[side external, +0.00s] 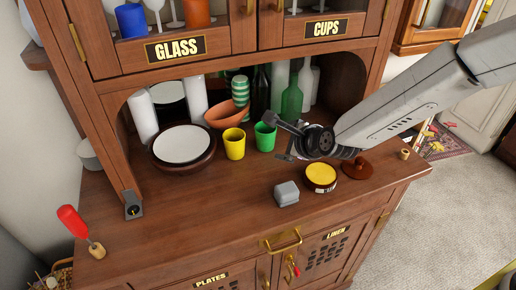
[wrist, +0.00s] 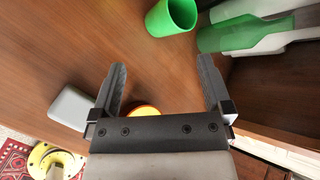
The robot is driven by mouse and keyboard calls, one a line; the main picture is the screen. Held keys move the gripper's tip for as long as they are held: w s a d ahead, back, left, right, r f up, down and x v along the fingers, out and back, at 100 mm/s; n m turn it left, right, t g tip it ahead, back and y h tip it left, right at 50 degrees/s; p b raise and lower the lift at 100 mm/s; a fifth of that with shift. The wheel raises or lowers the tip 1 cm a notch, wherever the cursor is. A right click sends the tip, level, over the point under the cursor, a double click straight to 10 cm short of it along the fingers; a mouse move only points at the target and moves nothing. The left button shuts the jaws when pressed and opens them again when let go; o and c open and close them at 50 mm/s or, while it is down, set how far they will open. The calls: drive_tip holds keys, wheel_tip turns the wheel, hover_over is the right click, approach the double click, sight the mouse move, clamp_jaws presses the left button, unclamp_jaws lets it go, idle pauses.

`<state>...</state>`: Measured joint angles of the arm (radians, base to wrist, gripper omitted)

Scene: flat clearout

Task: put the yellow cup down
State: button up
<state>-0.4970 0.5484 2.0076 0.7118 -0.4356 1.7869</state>
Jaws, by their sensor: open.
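The yellow cup (side external: 234,144) stands upright on the wooden counter (side external: 190,213), in front of the orange-brown bowl and left of the green cup (side external: 265,137). My gripper (side external: 285,142) is to the right of both cups, apart from the yellow one. In the wrist view its two fingers (wrist: 161,72) are spread with nothing held between them. The green cup (wrist: 171,17) shows there beyond the fingertips. I cannot make out the yellow cup in the wrist view.
Behind are the bowl (side external: 227,115), stacked plates (side external: 183,145) and a green bottle (side external: 292,98). The counter's front left is mostly clear.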

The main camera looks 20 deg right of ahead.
drive_tip(key=s+d+f+n+g+h, duration=0.1)
drive_tip(key=s+d+n+g, duration=0.7)
drive_tip(key=s+d+n, duration=1.3)
drive_tip(key=n, duration=0.3)
drive_tip(key=shift+s+d+h, duration=0.25)
drive_tip(key=shift+s+h, duration=0.05)
drive_tip(key=shift+h, duration=0.1)
